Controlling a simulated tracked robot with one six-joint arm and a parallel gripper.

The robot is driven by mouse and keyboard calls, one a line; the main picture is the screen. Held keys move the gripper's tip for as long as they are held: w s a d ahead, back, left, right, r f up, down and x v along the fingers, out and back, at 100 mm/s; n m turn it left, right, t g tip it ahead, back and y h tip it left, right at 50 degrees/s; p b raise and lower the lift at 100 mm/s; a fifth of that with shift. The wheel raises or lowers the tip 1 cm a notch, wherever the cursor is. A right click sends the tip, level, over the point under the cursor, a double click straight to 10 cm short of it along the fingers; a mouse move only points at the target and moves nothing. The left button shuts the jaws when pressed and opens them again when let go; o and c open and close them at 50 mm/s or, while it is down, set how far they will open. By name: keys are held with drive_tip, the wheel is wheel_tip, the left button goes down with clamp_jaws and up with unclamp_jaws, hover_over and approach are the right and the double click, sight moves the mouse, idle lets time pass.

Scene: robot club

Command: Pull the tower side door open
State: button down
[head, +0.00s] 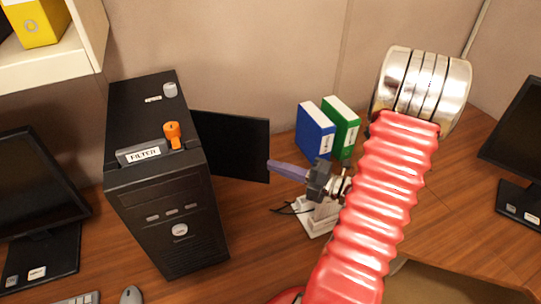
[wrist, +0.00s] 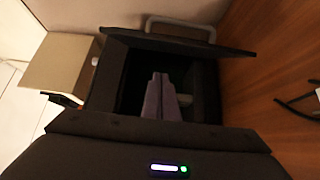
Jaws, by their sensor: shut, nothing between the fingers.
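The black tower (head: 165,200) stands upright on the desk. Its side door (head: 232,145) is swung out from the rear edge and stands well away from the side. In the wrist view the door (wrist: 190,42) is at the top, with a grey handle (wrist: 180,24) on its far side, and the tower's dark open side is below it. My gripper (head: 270,164) is shut and empty, to the right of the tower, its tips overlapping the door's free edge in the head view. In the wrist view its purple fingers (wrist: 160,78) point at the dark opening. I cannot tell whether they touch the door.
An orange lever (head: 172,132) and a white knob (head: 170,90) are on the tower's top. Blue (head: 316,130) and green (head: 341,125) binders stand behind my gripper. Monitors stand left (head: 35,190) and right (head: 515,140). A cardboard box (head: 440,285) is at the lower right.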

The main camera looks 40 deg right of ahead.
drive_tip(key=w, duration=0.1)
drive_tip(key=w+d, duration=0.1)
drive_tip(key=w, duration=0.3)
drive_tip(key=shift+w+d, duration=0.1)
drive_tip(key=shift+d, duration=0.3)
